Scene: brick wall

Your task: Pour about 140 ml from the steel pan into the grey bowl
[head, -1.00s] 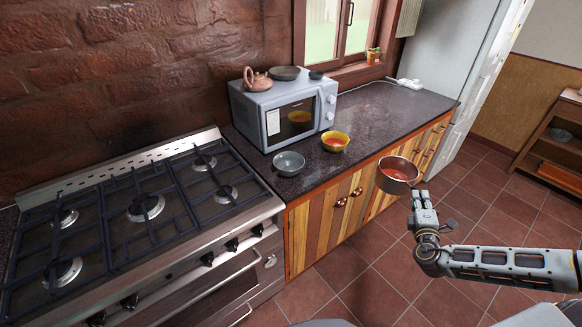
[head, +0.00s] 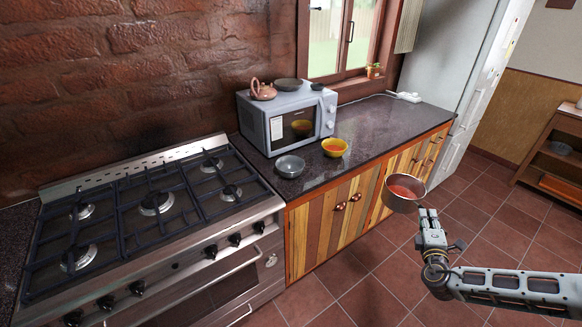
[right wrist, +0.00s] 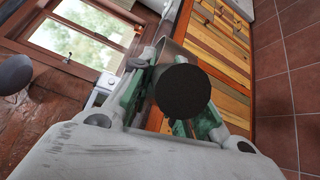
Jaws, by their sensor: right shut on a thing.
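The steel pan (head: 404,203) holds red liquid and hangs in the air in front of the counter, roughly level. My right gripper (head: 427,216) is shut on the pan's handle. In the right wrist view the dark round handle end (right wrist: 183,92) sits between the fingers of the gripper (right wrist: 175,108). The grey bowl (head: 290,166) stands upright on the counter near the stove, well to the left of the pan and apart from it. No contents show in it. My left gripper is not in view.
A yellow bowl (head: 334,148) with red contents stands behind and right of the grey bowl. The microwave (head: 286,119) bears a teapot (head: 263,90) and dark dishes. The stove (head: 150,220) is at left. The counter (head: 390,125) is clear to the right.

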